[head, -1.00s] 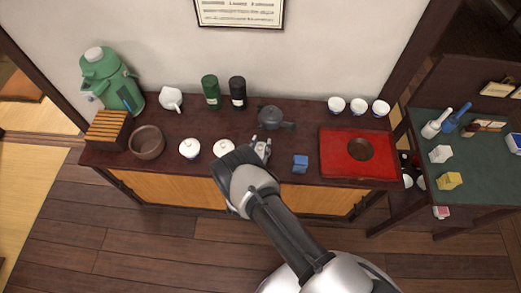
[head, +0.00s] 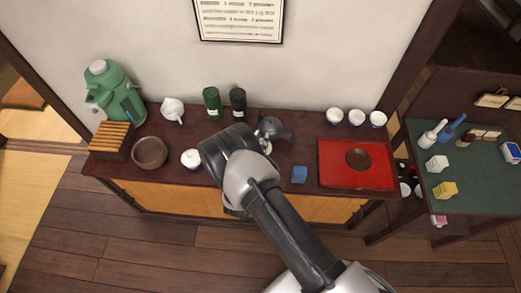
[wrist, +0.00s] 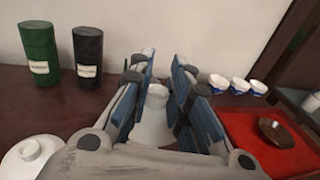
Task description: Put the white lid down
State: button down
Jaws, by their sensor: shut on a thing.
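My gripper (wrist: 165,84) has blue-padded fingers, shut on a white lid (wrist: 152,128) whose round knob shows between them in the wrist view. The fingers and palm hide parts of the lid's rim, and I cannot tell its height above the cabinet top. A white knobbed lid or lidded bowl (wrist: 27,160) stands at lower left in the wrist view. One white lidded bowl (head: 190,158) shows left of my gripper in the head view.
Green (head: 212,101) and black (head: 238,101) canisters stand behind my gripper. Several small white cups (head: 335,116) stand behind the tray.

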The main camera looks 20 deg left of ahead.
notch_tip(320, 180, up, 8)
jog(key=shift+r+p, duration=0.2)
jog(key=shift+p, duration=0.35)
jog(key=shift+d+r, duration=0.1)
jog(key=s+d+r+m+g+h+b, duration=0.1)
jog(key=d+m+h+b, duration=0.2)
jog(key=d, duration=1.2)
jog(key=s+d+r+m+g+h+b, duration=0.1)
jog(key=d+h+b, duration=0.4)
jog(key=d, duration=1.1)
jog(key=shift+s+r+m+h, duration=0.55)
jog(key=shift+s+m, duration=0.2)
jog(key=shift+m, duration=0.35)
